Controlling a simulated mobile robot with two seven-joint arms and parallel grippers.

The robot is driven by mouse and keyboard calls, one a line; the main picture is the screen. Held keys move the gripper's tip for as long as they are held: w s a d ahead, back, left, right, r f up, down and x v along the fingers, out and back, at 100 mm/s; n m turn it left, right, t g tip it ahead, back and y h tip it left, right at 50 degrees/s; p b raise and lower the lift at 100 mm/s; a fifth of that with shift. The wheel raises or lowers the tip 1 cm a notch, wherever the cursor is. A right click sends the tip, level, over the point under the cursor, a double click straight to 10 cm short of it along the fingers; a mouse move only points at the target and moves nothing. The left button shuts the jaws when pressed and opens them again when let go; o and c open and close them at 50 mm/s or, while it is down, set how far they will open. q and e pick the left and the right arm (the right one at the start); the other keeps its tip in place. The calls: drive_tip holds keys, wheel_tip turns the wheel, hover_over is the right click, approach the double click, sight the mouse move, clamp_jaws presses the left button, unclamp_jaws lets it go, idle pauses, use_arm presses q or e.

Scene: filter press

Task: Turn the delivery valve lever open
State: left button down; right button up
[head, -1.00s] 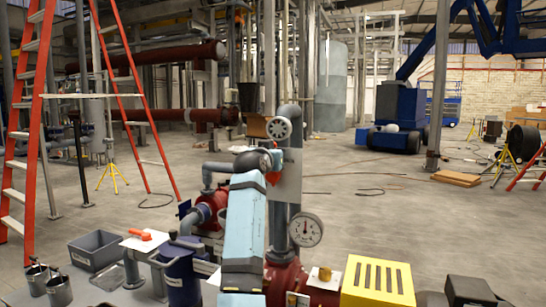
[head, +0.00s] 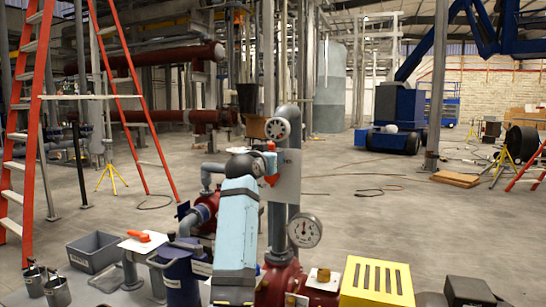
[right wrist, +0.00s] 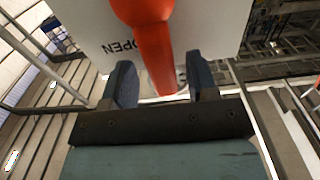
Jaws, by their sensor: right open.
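The delivery valve lever (head: 272,171) is orange-red and sits in front of a pale plate (head: 288,180) on the grey vertical pipe in the head view. In the right wrist view the lever (right wrist: 153,55) hangs down from a rounded hub, in front of a white plate (right wrist: 112,35) that reads "OPEN". My right gripper (right wrist: 160,82) is open, with one dark finger on each side of the lever's lower end. Gaps show between lever and fingers. In the head view my right arm hides part of the valve. My left gripper is not in view.
A pressure gauge (head: 305,230) sits on the pipe below the plate, and a round handwheel (head: 277,129) above it. A yellow slotted box (head: 377,281) stands front right. Left are a grey bin (head: 95,251), metal cups and another orange handle (head: 139,236) on a white plate.

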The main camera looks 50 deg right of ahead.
drive_tip(key=v, duration=1)
drive_tip(key=shift+a, duration=0.15)
drive_tip(key=shift+s, duration=0.1)
